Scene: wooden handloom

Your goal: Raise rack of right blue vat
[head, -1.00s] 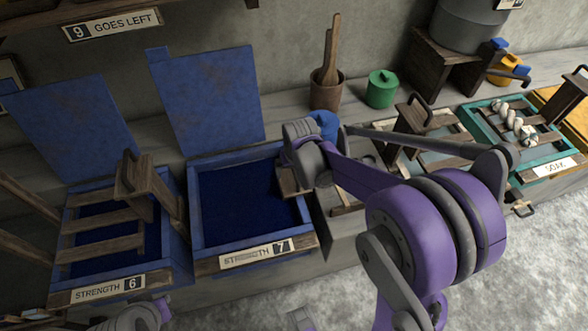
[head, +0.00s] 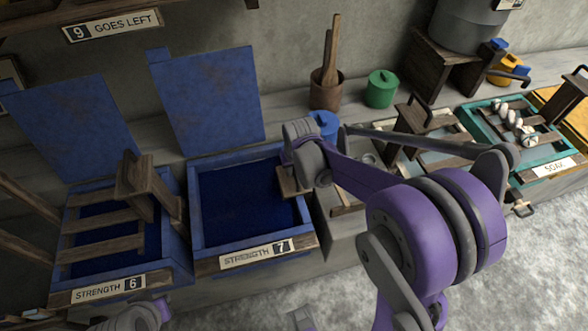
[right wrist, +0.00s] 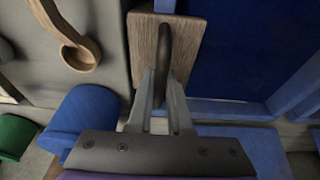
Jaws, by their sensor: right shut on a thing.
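The right blue vat (head: 309,240), labelled STRENGTH 7, stands open with dark blue liquid (head: 235,205) inside. No slats of its rack show above the liquid. The rack's wooden end piece (head: 291,183) shows at the vat's right side; in the right wrist view it is a wooden block (right wrist: 190,45) with a dark curved handle (right wrist: 164,50). My right gripper (right wrist: 163,88) is shut on this handle. In the head view my right wrist hides the fingers and handle. A purple and grey part of mine shows at the lower left, but the left gripper does not.
The left blue vat (head: 165,278), labelled STRENGTH 6, has its slatted rack (head: 105,243) showing. A blue lidded pot (head: 323,124) and a green pot (head: 381,88) stand behind my right arm. A wooden ladle (right wrist: 78,52) lies beside the vat. The blue lid (head: 205,100) leans upright behind.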

